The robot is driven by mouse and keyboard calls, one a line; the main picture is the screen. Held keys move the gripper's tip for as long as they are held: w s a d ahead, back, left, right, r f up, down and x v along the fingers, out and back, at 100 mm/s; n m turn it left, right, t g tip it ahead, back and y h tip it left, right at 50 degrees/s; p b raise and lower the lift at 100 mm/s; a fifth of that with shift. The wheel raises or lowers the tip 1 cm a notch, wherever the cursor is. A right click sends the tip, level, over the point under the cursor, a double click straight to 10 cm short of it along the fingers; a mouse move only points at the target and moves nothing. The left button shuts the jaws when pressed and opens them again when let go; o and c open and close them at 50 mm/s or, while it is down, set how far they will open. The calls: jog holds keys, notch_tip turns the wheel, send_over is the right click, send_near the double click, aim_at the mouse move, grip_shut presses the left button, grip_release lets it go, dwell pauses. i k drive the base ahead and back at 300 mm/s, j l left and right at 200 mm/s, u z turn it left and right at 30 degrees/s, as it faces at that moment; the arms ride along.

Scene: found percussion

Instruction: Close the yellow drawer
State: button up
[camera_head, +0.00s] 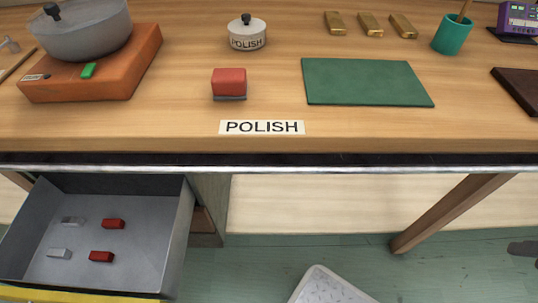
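The yellow drawer (75,297) is pulled out below the table at the lower left. Its yellow front shows only as a strip at the bottom edge of the picture. Its grey inside holds two red blocks (113,224) and two pale grey blocks (60,253). No gripper fingers can be made out. A dark shape (523,248) shows at the right edge, too cut off to identify.
The wooden table (390,130) bears a pot (86,28) on an orange base (110,75), a red block (229,83), a polish tin (247,35), a green mat (365,82), gold bars (370,24) and a teal cup (452,35). A table leg (450,212) and pale object (330,287) stand below.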

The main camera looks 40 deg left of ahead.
aim_at(146, 267)
jog(key=u, duration=3.2)
